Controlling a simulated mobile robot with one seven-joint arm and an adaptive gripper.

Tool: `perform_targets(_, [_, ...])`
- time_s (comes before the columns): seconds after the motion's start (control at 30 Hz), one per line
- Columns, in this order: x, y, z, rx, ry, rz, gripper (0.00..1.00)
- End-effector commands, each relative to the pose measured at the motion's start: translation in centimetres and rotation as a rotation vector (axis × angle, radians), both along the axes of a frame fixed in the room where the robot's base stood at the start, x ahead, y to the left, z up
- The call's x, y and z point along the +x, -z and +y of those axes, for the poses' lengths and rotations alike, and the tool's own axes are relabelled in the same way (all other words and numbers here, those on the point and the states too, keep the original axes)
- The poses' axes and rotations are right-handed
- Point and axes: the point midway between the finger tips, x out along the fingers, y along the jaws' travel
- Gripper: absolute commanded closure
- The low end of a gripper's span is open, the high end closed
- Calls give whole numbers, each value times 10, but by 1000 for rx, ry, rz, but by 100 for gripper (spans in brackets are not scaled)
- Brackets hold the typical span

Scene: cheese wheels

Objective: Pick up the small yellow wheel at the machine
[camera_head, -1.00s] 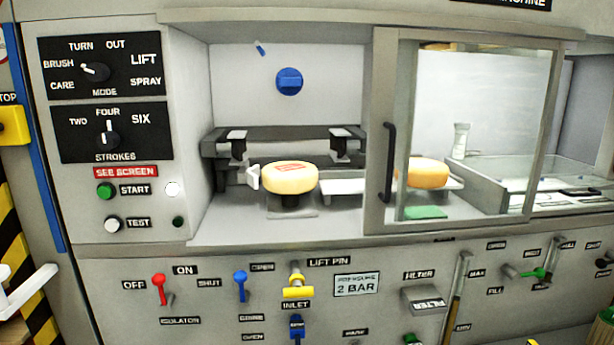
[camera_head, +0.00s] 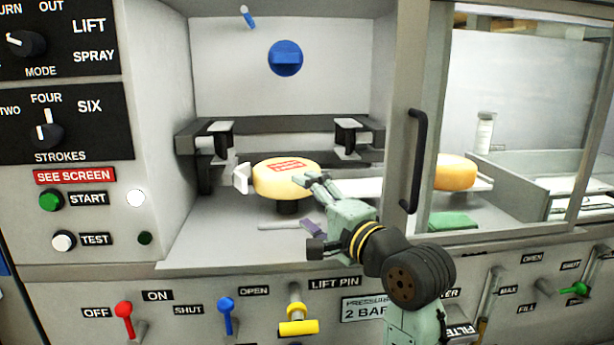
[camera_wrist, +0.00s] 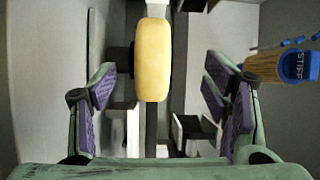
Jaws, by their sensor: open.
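A small yellow wheel (camera_head: 272,180) with a red label on top sits on a dark pedestal inside the machine's open bay. In the wrist view the yellow wheel (camera_wrist: 153,60) shows edge-on, ahead of and between the purple finger pads. My gripper (camera_head: 307,203) is at the wheel's front right in the head view. My gripper (camera_wrist: 168,95) is open, with a gap on both sides of the wheel. I cannot tell from the head view whether a finger touches it. A second yellow wheel (camera_head: 455,172) stands behind the glass door at the right.
A white pad (camera_head: 242,178) is at the wheel's left. Clamps (camera_head: 214,140) sit behind it. A brush (camera_wrist: 297,66) shows at right in the wrist view.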

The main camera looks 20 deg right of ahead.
Motion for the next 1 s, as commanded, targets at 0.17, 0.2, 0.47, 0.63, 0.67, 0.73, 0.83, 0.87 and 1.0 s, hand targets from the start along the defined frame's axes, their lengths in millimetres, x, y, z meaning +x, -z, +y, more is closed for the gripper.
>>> perform_targets(0.17, [-3,5,-17,43,19,38,31])
perform_targets(0.2, [2,5,-16,44,18,39,31])
perform_targets(0.47, [40,5,-9,42,19,36,31])
perform_targets(0.63, [52,5,-7,41,21,36,31])
perform_targets(0.67, [56,5,-6,41,20,37,31])
perform_targets(0.73, [67,5,-3,41,19,38,31])
perform_targets(0.83, [82,6,-1,40,21,36,31])
perform_targets(0.87, [85,6,0,41,21,35,31])
perform_targets(1.0, [95,8,1,41,21,34,31])
